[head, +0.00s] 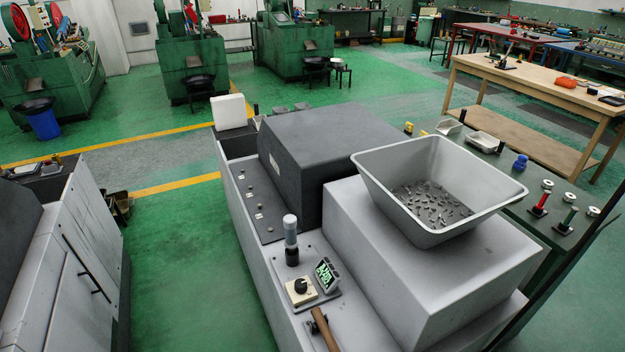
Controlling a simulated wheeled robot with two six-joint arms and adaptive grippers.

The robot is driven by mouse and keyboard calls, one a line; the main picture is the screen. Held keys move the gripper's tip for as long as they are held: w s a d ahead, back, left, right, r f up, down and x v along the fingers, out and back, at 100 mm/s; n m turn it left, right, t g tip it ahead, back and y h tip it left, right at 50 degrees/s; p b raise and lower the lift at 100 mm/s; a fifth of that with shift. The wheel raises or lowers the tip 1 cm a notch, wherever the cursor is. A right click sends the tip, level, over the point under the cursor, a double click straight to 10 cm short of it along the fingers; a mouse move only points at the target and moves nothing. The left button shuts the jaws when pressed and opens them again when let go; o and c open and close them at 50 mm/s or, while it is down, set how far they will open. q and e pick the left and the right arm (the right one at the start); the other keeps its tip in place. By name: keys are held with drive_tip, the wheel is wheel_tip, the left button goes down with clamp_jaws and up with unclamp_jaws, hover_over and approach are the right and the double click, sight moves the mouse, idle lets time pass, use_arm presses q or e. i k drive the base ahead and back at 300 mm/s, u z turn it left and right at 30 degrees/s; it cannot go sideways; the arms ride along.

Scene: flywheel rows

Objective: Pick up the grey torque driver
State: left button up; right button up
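An upright cylinder with a light grey top and a black lower part (290,238) stands on the grey machine's front ledge. It looks like the grey torque driver, but I cannot be sure at this size. It stands just behind a beige box with a black knob (299,288) and left of a small green-lit display (326,274). Neither of my grippers shows in the head view.
The grey machine (420,262) carries a grey hopper (452,228) holding small metal parts. A wooden handle (324,328) lies at the ledge's front. Red (541,201) and green (568,218) handled tools stand on the right bench.

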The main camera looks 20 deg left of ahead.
sight(291, 241)
drive_tip(key=u, duration=1.9)
drive_tip(key=k, duration=0.45)
drive_tip(key=u, duration=0.3)
